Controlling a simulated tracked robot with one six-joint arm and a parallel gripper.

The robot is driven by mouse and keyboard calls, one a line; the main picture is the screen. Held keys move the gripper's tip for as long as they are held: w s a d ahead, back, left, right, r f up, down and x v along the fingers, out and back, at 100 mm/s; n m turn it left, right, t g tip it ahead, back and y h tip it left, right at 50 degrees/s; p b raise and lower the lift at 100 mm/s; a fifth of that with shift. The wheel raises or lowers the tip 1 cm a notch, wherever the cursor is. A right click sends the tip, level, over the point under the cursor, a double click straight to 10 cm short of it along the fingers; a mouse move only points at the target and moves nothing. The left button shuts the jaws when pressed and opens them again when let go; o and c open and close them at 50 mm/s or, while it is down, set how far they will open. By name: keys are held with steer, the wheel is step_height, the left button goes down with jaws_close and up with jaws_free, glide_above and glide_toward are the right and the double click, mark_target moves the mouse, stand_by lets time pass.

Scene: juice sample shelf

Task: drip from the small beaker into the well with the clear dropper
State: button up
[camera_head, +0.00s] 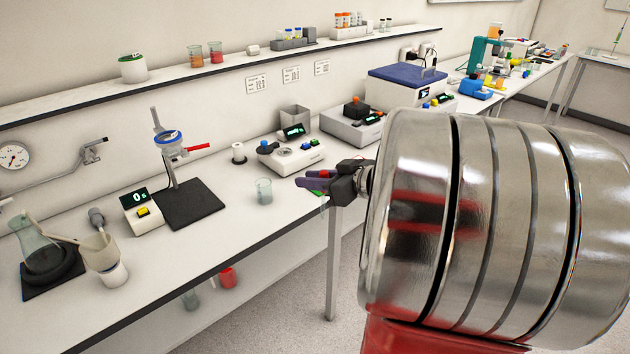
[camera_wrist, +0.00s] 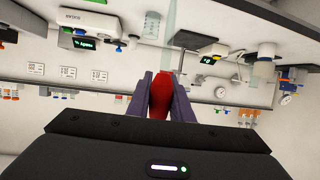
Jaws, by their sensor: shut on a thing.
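My gripper (camera_head: 318,182) is shut on the red bulb (camera_wrist: 160,92) of the dropper, at the front edge of the bench. The dropper's clear tube (camera_wrist: 171,25) runs up out of the wrist view, which shows the room upside down. A small clear beaker (camera_head: 264,191) stands on the bench, left of my gripper and apart from it. It also shows in the wrist view (camera_wrist: 152,24). A white instrument (camera_head: 292,157) with a green-lit display stands behind the beaker; I cannot tell for certain whether its top holds the well. The dropper's tip is not clear.
A stand with a funnel (camera_head: 168,144) rises from a black base at left. A white pot (camera_head: 238,153) stands behind the beaker. A boxy grey instrument (camera_head: 353,125) is farther right. The white bench (camera_head: 222,226) is clear around the beaker.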

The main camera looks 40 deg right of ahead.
steer(key=shift+n+g+y, duration=0.3)
steer(key=shift+n+y, duration=0.5)
steer(key=shift+y, duration=0.1)
steer(key=w+a+f, duration=0.3)
steer(key=a+f, duration=0.1)
steer(key=a, duration=0.2)
steer(key=w+a+f, duration=0.4)
steer(key=a+f, duration=0.1)
steer(key=a, duration=0.2)
steer(key=w+a+f, duration=0.3)
steer(key=a+f, duration=0.2)
steer(key=a, duration=0.2)
steer(key=shift+w+a, duration=0.2)
steer(key=shift+a, duration=0.1)
